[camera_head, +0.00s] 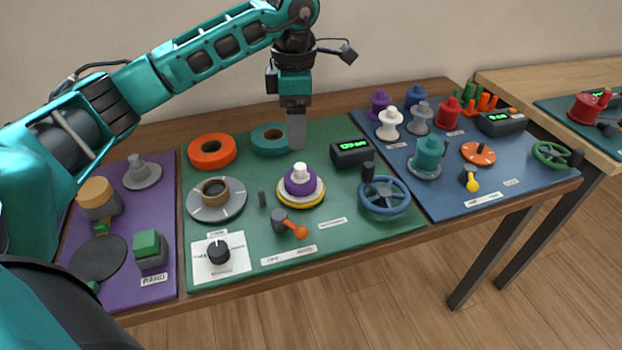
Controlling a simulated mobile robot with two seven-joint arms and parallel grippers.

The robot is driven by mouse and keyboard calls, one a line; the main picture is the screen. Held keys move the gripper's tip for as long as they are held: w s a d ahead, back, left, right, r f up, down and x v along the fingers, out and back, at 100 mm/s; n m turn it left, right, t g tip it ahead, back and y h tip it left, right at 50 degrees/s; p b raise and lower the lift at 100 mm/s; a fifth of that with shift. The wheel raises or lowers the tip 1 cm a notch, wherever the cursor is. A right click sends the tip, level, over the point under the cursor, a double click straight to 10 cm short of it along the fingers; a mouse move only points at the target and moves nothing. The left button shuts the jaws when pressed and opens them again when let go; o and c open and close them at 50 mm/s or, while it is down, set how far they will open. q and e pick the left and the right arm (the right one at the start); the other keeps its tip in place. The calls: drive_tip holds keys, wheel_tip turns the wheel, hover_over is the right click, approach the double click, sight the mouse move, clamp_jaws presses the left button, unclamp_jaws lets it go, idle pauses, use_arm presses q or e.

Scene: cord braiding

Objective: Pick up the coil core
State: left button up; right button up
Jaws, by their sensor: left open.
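No piece is clearly marked as the coil core. A purple spool with a white top (300,182) stands on a yellow-rimmed round base in the middle of the green mat (240,260). A brown ring (215,186) sits on a grey disc (232,207) to its left. My left gripper (297,143) points down over the back of the green mat, open, with no object visible in it. It is behind and above the purple spool, and its fingers overlap the right edge of a teal ring (268,139). My right gripper is not in view.
An orange ring (212,150) lies at the back left of the green mat. A display box (351,152) and a blue handwheel (385,195) are to the right. A blue mat (500,190) holds several colored spools. A purple mat (165,190) lies at left.

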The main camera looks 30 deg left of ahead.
sight(300, 166)
use_arm(q)
wheel_tip(300, 166, down, 6)
drive_tip(key=shift+s+f, duration=0.1)
drive_tip(key=shift+w+d+f, duration=0.1)
drive_tip(key=shift+f, duration=1.4)
drive_tip(key=shift+w+d+f, duration=0.1)
drive_tip(key=shift+f, duration=1.4)
drive_tip(key=shift+c, duration=0.2)
drive_tip(key=c, duration=1.1)
